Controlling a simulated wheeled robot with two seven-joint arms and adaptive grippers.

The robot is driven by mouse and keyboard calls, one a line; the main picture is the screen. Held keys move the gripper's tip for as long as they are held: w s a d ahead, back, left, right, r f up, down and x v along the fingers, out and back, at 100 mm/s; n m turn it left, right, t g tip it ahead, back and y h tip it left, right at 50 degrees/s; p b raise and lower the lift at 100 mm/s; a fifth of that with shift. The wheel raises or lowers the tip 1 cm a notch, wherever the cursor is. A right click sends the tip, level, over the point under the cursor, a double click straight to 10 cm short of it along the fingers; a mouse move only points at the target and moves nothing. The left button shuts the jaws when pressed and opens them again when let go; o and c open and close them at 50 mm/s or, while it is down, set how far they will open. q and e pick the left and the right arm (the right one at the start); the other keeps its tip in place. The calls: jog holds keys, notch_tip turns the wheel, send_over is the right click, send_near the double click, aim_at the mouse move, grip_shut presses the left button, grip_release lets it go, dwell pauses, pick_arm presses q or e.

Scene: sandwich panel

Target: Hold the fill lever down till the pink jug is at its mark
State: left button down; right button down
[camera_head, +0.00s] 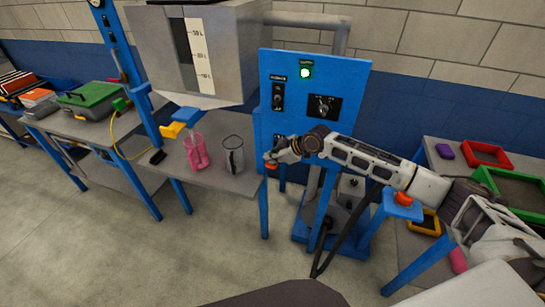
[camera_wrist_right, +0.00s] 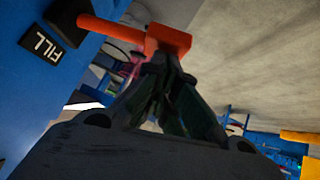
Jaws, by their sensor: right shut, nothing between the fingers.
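The pink jug (camera_head: 199,154) stands on the grey bench under the blue spout (camera_head: 187,114) of the tank; its mark and fill level are too small to tell. The orange fill lever (camera_wrist_right: 112,32) sticks out from the blue panel beside the FILL label (camera_wrist_right: 43,45). In the head view only a bit of the lever (camera_head: 271,165) shows below my right gripper (camera_head: 271,157). The right gripper is shut and empty, its fingertips (camera_wrist_right: 166,62) close at the lever's end block. Whether they touch it, I cannot tell. My left gripper is out of view.
A clear grey jug (camera_head: 233,155) stands right of the pink one, near the bench edge. The blue panel (camera_head: 345,75) has a lit green lamp (camera_head: 305,73). The tank (camera_head: 232,50) hangs above the bench. A right-hand table holds a red tray (camera_head: 487,153).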

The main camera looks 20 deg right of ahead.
jog(key=shift+f, duration=0.3)
dwell(0.7)
